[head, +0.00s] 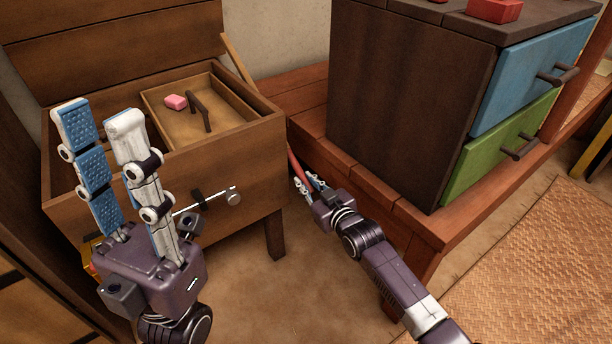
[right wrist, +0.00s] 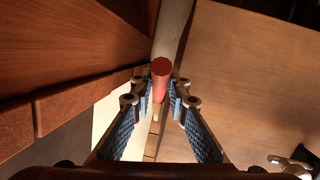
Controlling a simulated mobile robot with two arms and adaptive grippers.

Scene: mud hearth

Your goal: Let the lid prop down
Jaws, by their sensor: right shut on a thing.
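The wooden chest (head: 243,155) stands at the left with its lid (head: 110,50) raised. A thin pale wooden prop (head: 237,58) slants at the chest's right side, near the lid's right edge. Its lower stretch is hidden behind the chest in the head view. A red grip (right wrist: 161,68) with a pale stick beyond it shows in the right wrist view; it looks like the prop's end. My right gripper (head: 305,185) is shut on this red grip beside the chest's right side. My left gripper (head: 98,118) is open and empty, fingers upward, in front of the chest.
An inner tray (head: 228,112) in the chest holds a pink block (head: 175,102) and a dark handle (head: 199,110). A dark cabinet (head: 400,110) stands on a reddish wooden bench (head: 375,195) close to my right arm.

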